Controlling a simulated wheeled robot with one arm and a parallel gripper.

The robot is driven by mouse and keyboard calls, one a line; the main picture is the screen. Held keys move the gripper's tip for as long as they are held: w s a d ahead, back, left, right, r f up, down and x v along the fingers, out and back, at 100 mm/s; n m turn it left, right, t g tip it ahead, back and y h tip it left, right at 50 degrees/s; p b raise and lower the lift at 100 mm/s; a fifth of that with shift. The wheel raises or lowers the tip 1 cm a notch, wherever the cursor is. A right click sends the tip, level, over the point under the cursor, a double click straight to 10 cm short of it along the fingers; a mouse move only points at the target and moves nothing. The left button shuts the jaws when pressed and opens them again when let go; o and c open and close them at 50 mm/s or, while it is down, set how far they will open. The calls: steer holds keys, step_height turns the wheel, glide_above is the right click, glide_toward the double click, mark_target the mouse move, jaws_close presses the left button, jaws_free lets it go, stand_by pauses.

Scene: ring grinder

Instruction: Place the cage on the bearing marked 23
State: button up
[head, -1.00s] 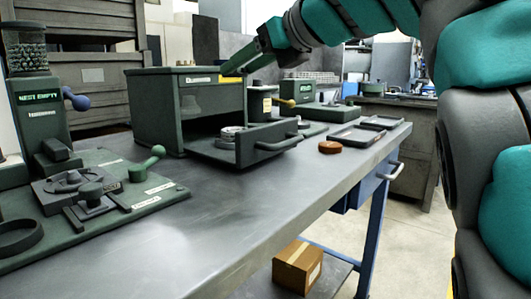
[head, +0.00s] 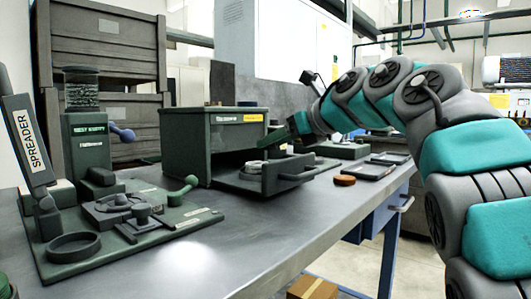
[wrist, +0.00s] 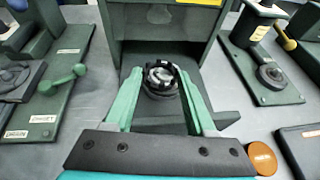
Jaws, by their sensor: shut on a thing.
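The cage, a dark crown-like ring (wrist: 177,78), is between my fingertips in the wrist view. My gripper (wrist: 160,74) has two green fingers and is shut on it. The held cage is above the open drawer (wrist: 222,118) of a dark green box. A round metal bearing part (head: 254,168) lies in that drawer in the head view. In the wrist view the cage overlaps the parts below, so I cannot tell whether they touch. No number 23 is readable. In the head view my gripper (head: 291,130) is by the box's right side, its tips hard to make out.
The green box (head: 215,135) stands on a grey bench (head: 240,225). A fixture plate with a green lever (head: 182,190) and a SPREADER arm (head: 28,140) is left. An orange-brown disc (head: 344,180) and dark trays (head: 375,171) lie right. Bare bench lies in front.

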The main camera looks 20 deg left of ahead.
steer(key=shift+w+a+f+p, duration=0.15)
steer(key=shift+w+a+p, duration=0.35)
steer(key=shift+w+a, duration=1.3)
steer(key=shift+w+a+f, duration=0.1)
steer(key=shift+f, duration=0.05)
steer(key=shift+f+b, duration=0.65)
steer(key=shift+f, duration=1)
steer(key=shift+f, duration=0.2)
steer(key=o, duration=1.3)
steer(key=shift+r, duration=0.1)
